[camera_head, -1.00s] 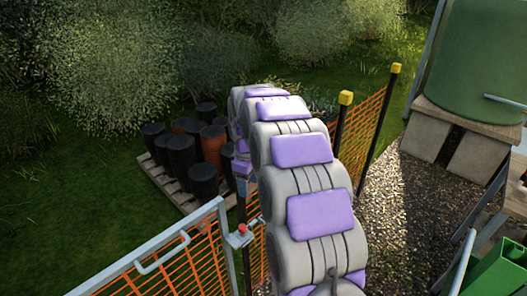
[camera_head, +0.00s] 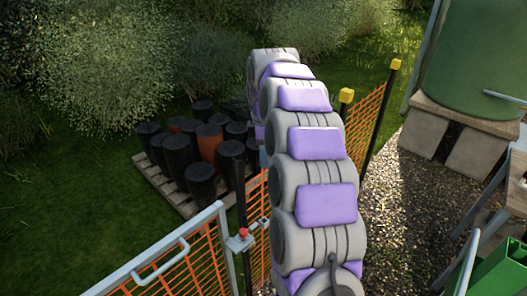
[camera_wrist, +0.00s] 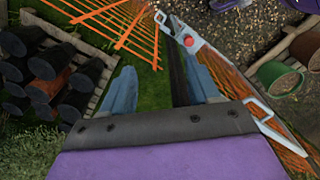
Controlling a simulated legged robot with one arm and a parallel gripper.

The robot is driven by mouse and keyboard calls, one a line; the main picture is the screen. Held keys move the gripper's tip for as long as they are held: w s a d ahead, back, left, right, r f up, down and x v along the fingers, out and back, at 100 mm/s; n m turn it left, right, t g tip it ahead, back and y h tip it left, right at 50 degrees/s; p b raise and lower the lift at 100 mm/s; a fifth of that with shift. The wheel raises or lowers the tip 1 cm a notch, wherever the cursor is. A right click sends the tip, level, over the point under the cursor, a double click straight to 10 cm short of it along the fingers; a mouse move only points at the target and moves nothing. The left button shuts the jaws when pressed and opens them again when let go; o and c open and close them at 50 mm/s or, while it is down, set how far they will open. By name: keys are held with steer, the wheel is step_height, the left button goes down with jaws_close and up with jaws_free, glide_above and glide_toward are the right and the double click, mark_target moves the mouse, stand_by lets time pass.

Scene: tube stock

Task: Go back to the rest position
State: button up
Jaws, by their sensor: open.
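My gripper (camera_wrist: 160,78) shows in the wrist view with its two blue-grey fingers spread apart and nothing between them. It hangs over grass and a dark post, close to the mesh fence line. In the head view my raised grey and purple arm hides most or all of the gripper. The arm is bent up and reaches forward over the fence line.
Black tubes (camera_head: 178,152), with a few orange ones, stand on a wooden pallet (camera_head: 150,172) left of my arm. A gate (camera_head: 185,255) with orange mesh and a red-topped latch (camera_head: 243,233) stands in front. A green tank (camera_head: 480,60) sits on blocks at right.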

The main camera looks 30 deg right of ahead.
stand_by(0.3)
steer(key=s+a+r+m, duration=0.2)
steer(key=s+a+m, duration=0.3)
steer(key=s+a, duration=0.9)
steer(key=s+a+f+m+g, duration=0.1)
steer(key=s+f+m, duration=0.2)
steer(key=s, duration=1)
steer(key=s+a+f+m, duration=0.1)
steer(key=s+f+m, duration=0.3)
steer(key=s, duration=0.9)
steer(key=shift+a+m+g, duration=0.25)
steer(key=shift+m+g, duration=0.15)
steer(key=shift+m, duration=0.1)
